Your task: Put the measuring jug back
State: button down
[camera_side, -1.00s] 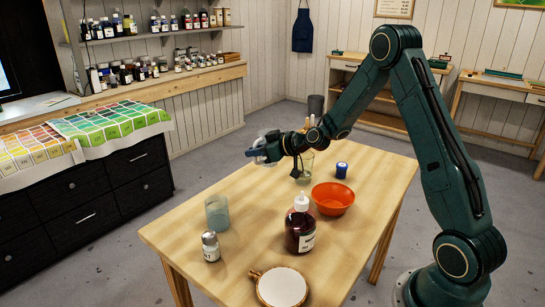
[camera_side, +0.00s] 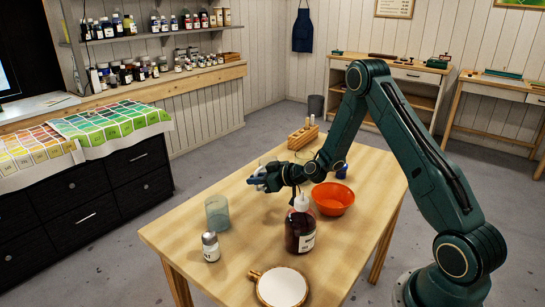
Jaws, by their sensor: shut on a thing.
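My gripper (camera_side: 262,184) is low over the middle of the table, left of the orange bowl. It is shut on a small, clear thing (camera_side: 257,170) that looks like the measuring jug. The arm and fingers cover much of it, so its shape and any marks cannot be made out. It appears held above the tabletop, but the exact gap is unclear.
On the table (camera_side: 180,235) are a dark red bottle (camera_side: 299,232), an orange bowl (camera_side: 333,199), a cloudy glass (camera_side: 217,213), a small capped jar (camera_side: 210,246), a round white-topped piece (camera_side: 282,287), a blue item (camera_side: 342,171) and a wooden rack (camera_side: 303,137). The left front is bare.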

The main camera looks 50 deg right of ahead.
aim_at(258, 188)
jog(key=shift+f, duration=1.9)
jog(key=shift+f, duration=0.1)
jog(key=c, duration=1.5)
grip_release()
jog(key=v, duration=1.2)
jog(key=shift+a, duration=0.1)
